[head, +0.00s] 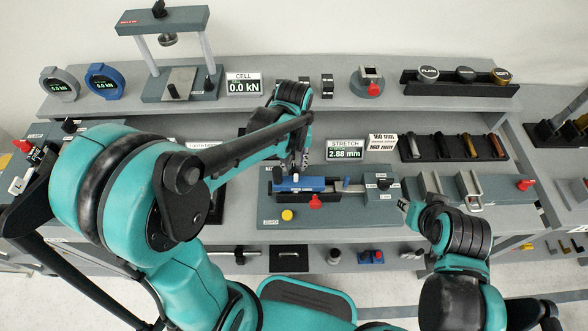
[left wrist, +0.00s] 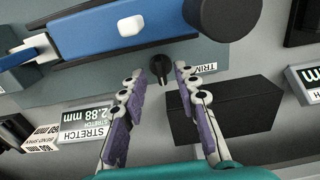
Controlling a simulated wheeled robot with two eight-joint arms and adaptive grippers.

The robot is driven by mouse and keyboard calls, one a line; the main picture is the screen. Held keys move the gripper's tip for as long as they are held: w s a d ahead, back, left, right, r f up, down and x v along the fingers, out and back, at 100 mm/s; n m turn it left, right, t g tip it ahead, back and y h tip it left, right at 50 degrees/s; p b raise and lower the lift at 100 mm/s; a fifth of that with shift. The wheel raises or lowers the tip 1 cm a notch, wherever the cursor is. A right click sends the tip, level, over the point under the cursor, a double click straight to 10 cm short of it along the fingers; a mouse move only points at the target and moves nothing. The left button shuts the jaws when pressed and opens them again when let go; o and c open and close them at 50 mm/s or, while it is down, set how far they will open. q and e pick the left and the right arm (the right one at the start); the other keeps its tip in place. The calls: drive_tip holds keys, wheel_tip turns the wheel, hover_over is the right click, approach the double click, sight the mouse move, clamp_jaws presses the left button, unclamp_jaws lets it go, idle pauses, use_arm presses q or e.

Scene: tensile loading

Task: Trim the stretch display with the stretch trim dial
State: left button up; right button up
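The stretch display (head: 344,150) reads 2.88 mm in the head view. It also shows upside down in the left wrist view (left wrist: 88,128). The stretch trim dial (left wrist: 160,69) is a small black knob beside a TRIM label (left wrist: 203,68), on the grey base next to the blue device (left wrist: 110,30). My left gripper (left wrist: 161,76) is open, with its purple-padded fingers on either side of the dial; I cannot tell whether they touch it. In the head view my left gripper (head: 290,163) hides the dial. My right gripper (head: 406,206) is low at the right, its fingers unclear.
The blue device (head: 300,184) has a red knob (head: 315,202) and a yellow button (head: 287,215) near it. A black block (left wrist: 225,110) lies close to the left fingers. A rack of specimens (head: 455,147) and a grey clamp fixture (head: 470,187) stand to the right.

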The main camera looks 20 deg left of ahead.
sight(294, 171)
use_arm(q)
drive_tip(key=shift+f+b, duration=0.35)
drive_tip(key=shift+f, duration=1.1)
clamp_jaws()
